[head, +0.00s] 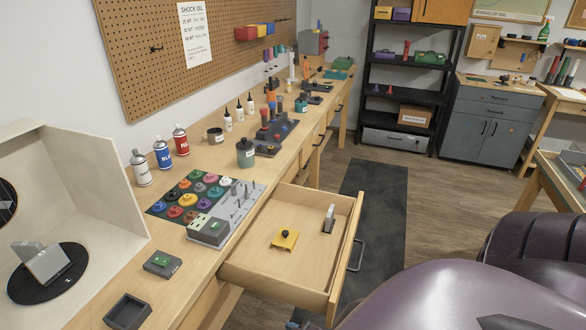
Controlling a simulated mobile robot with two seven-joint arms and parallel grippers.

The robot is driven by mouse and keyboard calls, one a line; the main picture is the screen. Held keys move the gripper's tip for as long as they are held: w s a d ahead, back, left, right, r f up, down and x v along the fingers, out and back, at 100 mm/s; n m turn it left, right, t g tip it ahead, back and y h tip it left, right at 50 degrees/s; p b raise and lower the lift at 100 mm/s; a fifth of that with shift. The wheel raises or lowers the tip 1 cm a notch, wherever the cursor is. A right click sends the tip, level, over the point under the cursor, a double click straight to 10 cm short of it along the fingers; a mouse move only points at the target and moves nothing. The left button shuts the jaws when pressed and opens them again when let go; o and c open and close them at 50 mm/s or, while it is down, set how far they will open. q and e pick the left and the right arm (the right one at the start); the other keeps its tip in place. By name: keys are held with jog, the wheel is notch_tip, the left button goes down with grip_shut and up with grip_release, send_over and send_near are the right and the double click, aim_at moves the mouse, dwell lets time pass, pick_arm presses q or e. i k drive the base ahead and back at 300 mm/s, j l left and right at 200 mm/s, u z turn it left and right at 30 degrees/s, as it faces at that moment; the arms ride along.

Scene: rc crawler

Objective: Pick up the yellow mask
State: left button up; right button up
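A yellow piece (285,239) with a black knob on top lies flat in the open drawer (246,277). I take it to be the yellow mask. It is near the middle of the drawer floor and nothing covers it. Neither of my grippers can be made out in the head view.
The drawer juts out from the long workbench (190,262), which holds spray cans, a tool board (236,199) and a dark jar (245,153). Large purple surfaces fill the lower right.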

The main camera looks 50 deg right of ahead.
aim_at(284, 237)
jog(key=l+z, duration=0.3)
jog(key=l, duration=0.3)
jog(key=k+l+u, duration=0.2)
jog(key=l, duration=0.65)
jog(key=i+l, duration=0.05)
jog(key=i, duration=0.05)
